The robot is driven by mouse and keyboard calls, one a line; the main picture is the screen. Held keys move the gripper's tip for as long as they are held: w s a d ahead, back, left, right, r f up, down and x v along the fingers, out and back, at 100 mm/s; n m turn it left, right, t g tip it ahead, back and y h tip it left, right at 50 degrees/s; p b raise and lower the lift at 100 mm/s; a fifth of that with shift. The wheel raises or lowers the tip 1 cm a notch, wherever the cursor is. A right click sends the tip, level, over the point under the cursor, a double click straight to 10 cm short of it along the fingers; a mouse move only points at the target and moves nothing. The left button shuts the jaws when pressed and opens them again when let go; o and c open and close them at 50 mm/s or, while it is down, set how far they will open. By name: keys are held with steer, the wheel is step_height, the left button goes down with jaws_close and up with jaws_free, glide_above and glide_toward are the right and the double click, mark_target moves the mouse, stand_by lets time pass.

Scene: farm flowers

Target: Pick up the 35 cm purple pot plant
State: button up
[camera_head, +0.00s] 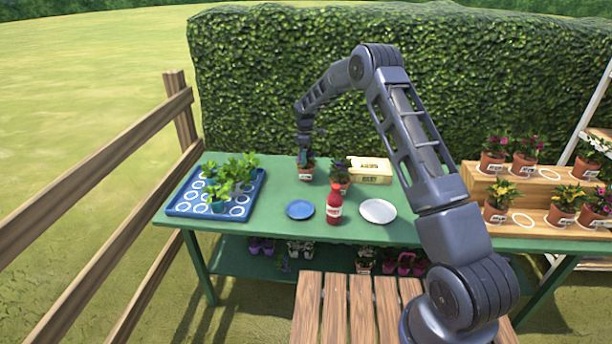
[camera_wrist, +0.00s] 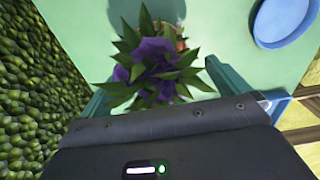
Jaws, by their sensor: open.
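A purple-flowered plant (camera_wrist: 155,65) with spiky green leaves shows from above in the wrist view, between the two teal fingers of my gripper (camera_wrist: 157,84). The fingers are apart, one on each side of the plant. A bit of terracotta shows past the leaves; most of the pot is hidden. In the head view my gripper (camera_head: 304,157) points down over a terracotta pot (camera_head: 306,174) with a white label near the table's back edge. The plant there is mostly hidden by my gripper. The label is too small to read.
Another potted plant (camera_head: 341,178) stands close to the right, before a yellow box (camera_head: 371,170). A red bottle (camera_head: 334,204), blue plate (camera_head: 300,209) and white plate (camera_head: 378,211) are nearer. A blue seedling tray (camera_head: 178,207) is left. A hedge (camera_head: 300,60) rises behind.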

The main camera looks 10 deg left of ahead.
mark_target(305, 168)
step_height(305, 168, down, 9)
steer(key=shift+w+d+r, duration=0.1)
steer(key=shift+w+d, duration=0.05)
steer(key=c, duration=1.3)
